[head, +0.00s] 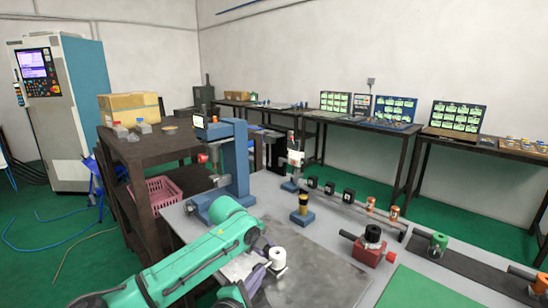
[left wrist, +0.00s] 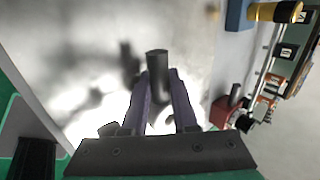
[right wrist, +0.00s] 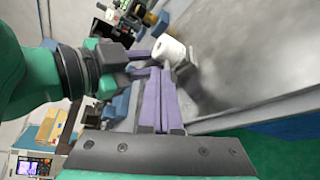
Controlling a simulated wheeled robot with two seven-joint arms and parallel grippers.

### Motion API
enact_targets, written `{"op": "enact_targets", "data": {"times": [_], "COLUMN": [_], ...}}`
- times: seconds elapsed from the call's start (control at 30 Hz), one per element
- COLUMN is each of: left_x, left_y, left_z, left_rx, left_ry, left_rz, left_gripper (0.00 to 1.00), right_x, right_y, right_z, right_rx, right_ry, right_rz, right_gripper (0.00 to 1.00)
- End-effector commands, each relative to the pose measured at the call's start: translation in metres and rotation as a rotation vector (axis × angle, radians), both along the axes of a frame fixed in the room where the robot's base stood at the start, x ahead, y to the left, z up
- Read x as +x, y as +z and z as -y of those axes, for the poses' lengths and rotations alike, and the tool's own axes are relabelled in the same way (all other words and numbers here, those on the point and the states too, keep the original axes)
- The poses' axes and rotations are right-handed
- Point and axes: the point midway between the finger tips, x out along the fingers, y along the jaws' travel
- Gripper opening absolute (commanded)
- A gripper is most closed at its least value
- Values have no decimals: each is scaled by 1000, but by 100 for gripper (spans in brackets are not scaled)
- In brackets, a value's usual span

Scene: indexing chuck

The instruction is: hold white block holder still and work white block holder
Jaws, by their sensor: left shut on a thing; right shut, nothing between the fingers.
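The white block holder (head: 278,258) stands on the near part of the grey table in the head view, a white round body partly hidden by my arms. It also shows in the right wrist view (right wrist: 169,52). My left gripper (left wrist: 159,100) is shut on a dark-looking upright cylinder (left wrist: 157,64) between its purple fingers. This seems to be part of the holder; which part I cannot tell. My right gripper (right wrist: 160,75) is shut and empty, its fingertips just short of the holder and close to the left gripper's fingers.
A red block holder (head: 371,246) with a black top stands to the right. A blue stand with a yellow-black piece (head: 303,208) and a blue press (head: 232,165) are beyond. A row of small black blocks (head: 330,188) runs behind. Grey tabletop (head: 325,275) is clear right of the holder.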

Motion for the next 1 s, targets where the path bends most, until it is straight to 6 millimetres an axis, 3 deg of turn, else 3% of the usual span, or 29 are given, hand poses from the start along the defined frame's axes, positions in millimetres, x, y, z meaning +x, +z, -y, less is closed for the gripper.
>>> {"op": "enact_targets", "data": {"times": [1.0], "left_x": [0], "left_y": [0], "left_z": [1], "left_rx": [-1], "left_ry": [-1], "left_rz": [-1], "left_gripper": [0], "right_x": [-5], "right_y": [-18], "right_z": [5], "right_rx": [-1], "right_ry": [0], "right_rz": [-4], "right_gripper": [0]}}
